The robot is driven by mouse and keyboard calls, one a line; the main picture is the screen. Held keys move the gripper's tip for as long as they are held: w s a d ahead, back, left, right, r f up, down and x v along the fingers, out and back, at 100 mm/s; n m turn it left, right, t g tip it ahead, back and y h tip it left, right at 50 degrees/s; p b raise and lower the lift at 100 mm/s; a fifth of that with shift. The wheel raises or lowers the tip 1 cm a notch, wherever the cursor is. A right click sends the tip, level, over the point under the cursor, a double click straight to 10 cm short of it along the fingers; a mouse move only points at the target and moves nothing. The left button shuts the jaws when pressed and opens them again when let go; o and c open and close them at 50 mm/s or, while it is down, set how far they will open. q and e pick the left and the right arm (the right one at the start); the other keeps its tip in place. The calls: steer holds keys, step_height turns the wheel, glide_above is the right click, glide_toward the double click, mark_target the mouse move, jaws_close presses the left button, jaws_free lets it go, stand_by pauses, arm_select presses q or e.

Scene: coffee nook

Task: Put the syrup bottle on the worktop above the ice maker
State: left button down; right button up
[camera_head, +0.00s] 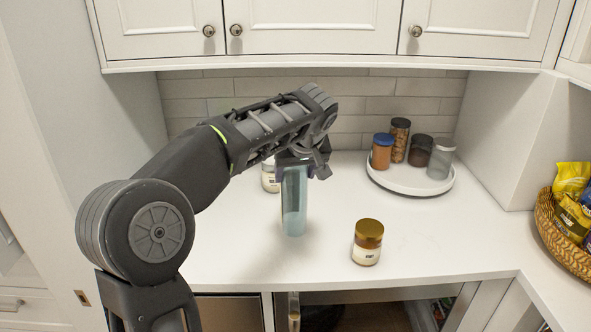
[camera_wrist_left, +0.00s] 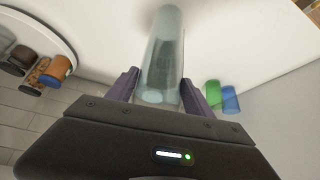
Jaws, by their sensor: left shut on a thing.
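My left gripper (camera_head: 298,166) is shut on a tall translucent blue-grey bottle, which I take for the syrup bottle (camera_head: 294,205). The bottle is upright over the white worktop (camera_head: 215,240); I cannot tell whether its base touches. In the left wrist view the bottle (camera_wrist_left: 163,50) sits between the two purple fingers of the left gripper (camera_wrist_left: 160,88). A steel-fronted panel (camera_head: 230,313) under the worktop at the left may be the ice maker; only its top shows. My right gripper is not in view.
A jar with a gold lid (camera_head: 367,242) stands right of the bottle. Another pale jar (camera_head: 269,180) is partly behind it. A round white tray (camera_head: 410,188) holds several containers. A basket of packets (camera_head: 566,235) is at the right. The left front worktop is clear.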

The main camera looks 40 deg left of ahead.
mark_target(296, 185)
arm_select(q)
steer(key=shift+f, duration=1.7)
steer(key=shift+f, duration=0.2)
steer(key=shift+c, duration=2)
jaws_free()
steer(key=shift+f, duration=0.1)
steer(key=shift+d+r, duration=0.1)
steer(key=shift+r, duration=0.15)
steer(key=b+v, duration=0.1)
steer(key=v, duration=1)
steer(key=shift+s+r, duration=0.2)
steer(key=shift+r, duration=0.15)
steer(key=shift+d, duration=0.1)
